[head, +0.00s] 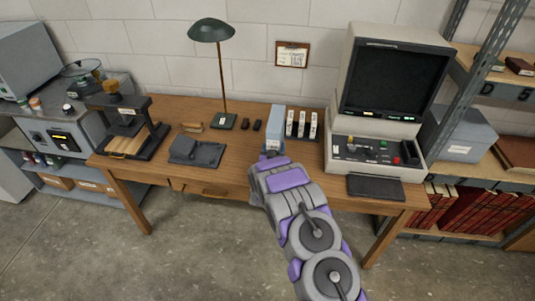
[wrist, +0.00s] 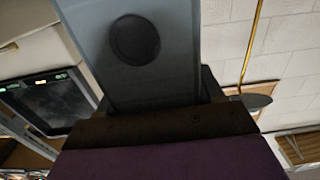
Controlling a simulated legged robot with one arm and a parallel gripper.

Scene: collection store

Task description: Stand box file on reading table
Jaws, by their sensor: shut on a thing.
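A blue-grey box file (head: 278,115) is upright at the back of the wooden reading table (head: 235,125), just left of several dark files with white labels. My gripper (head: 272,154) reaches in from the front and is shut on its lower front part. In the wrist view the box file (wrist: 165,75) fills the upper middle, with a dark round finger hole, and its end goes in between the dark jaws (wrist: 165,122). Its base is hidden by my gripper, so I cannot tell whether it touches the tabletop.
The dark labelled files (head: 301,125) stand close to its right, then a microfilm reader (head: 385,100). A green lamp (head: 210,30), a grey cushion-like item (head: 196,151) and a stand (head: 127,125) are to the left. Shelving (head: 490,70) is at the right.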

